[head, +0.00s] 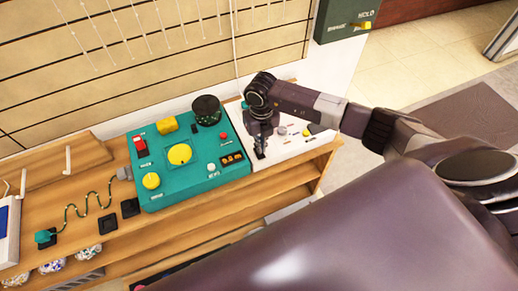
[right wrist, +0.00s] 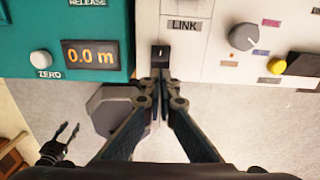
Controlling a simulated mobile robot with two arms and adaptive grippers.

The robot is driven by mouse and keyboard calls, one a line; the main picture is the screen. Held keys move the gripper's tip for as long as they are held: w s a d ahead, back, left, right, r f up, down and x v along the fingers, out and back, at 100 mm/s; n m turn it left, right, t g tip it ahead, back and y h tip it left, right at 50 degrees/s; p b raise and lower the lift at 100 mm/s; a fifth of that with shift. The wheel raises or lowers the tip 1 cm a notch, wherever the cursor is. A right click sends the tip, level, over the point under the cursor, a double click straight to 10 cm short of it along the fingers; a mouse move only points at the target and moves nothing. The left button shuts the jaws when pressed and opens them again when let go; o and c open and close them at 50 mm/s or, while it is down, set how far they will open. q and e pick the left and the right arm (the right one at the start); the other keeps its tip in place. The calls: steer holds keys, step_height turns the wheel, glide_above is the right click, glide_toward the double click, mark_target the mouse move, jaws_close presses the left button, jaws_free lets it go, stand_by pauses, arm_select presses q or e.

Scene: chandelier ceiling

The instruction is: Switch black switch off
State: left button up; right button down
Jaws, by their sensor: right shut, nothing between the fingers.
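The black switch (right wrist: 160,52) is a small dark block under a LINK label on the white panel (right wrist: 203,50), in the right wrist view. My right gripper (right wrist: 160,78) is shut and empty, its fingertips at the lower end of the switch; whether they touch it I cannot tell. In the head view my right gripper (head: 261,150) points down at the white panel's left part and hides the switch there. In the right wrist view a dark two-pronged shape, apparently my left gripper (right wrist: 68,132), shows low at the left with its fingers apart.
A teal console (head: 205,180) with knobs, buttons and a display stands directly left of the white panel. The white panel also has a grey knob (right wrist: 243,37) and a yellow button (right wrist: 277,65). Both stand on a wooden shelf (head: 300,172). A green box (head: 346,18) hangs above.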

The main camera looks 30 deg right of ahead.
mark_target(261, 156)
steer(key=shift+r+p, duration=1.35)
steer(key=shift+r, duration=0.7)
